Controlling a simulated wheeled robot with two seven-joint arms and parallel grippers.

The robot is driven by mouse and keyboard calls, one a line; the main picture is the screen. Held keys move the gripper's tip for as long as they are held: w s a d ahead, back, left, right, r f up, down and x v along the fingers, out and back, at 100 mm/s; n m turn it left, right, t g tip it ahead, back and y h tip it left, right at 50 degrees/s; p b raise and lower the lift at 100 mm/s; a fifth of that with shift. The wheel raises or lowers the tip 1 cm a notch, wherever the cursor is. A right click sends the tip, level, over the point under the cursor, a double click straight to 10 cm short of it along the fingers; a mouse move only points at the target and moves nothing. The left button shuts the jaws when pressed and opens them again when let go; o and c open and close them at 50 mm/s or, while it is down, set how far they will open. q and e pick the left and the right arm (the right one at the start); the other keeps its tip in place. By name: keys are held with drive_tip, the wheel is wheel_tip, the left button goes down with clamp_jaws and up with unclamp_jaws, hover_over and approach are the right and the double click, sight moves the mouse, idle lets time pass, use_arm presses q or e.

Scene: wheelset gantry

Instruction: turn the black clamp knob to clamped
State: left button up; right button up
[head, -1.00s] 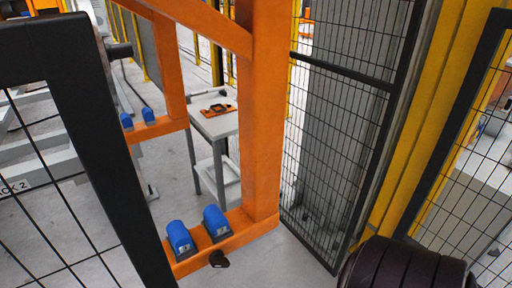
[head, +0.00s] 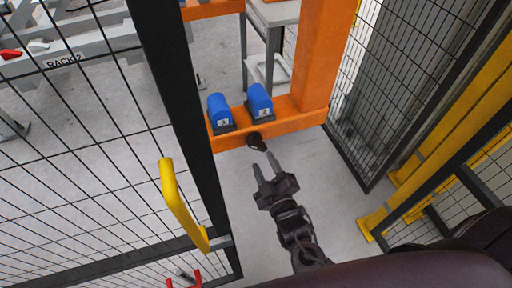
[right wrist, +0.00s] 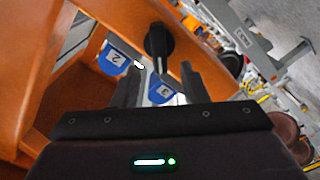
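The black clamp knob (head: 256,141) sits on the front face of the orange gantry beam (head: 285,126), below two blue blocks. My right gripper (head: 263,160) is open and empty just in front of and below the knob, its fingers pointing at it. In the right wrist view the knob (right wrist: 158,41) shows beyond the fingertips, roughly between the two fingers of the gripper (right wrist: 159,74). The fingers look apart from the knob. My left gripper is not in view.
Blue blocks (head: 220,111) and (head: 260,100) stand on the beam above the knob. An orange post (head: 322,55) rises to the right. A black-framed mesh panel (head: 180,110) with a yellow handle (head: 178,200) stands left of my gripper. Mesh fencing lies to the right.

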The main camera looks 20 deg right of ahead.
sight(257, 148)
drive_tip(key=w+p, duration=0.1)
drive_tip(key=w, duration=0.6)
drive_tip(key=shift+w+a, duration=0.15)
drive_tip(key=shift+w, duration=0.15)
drive_tip(key=c, duration=0.7)
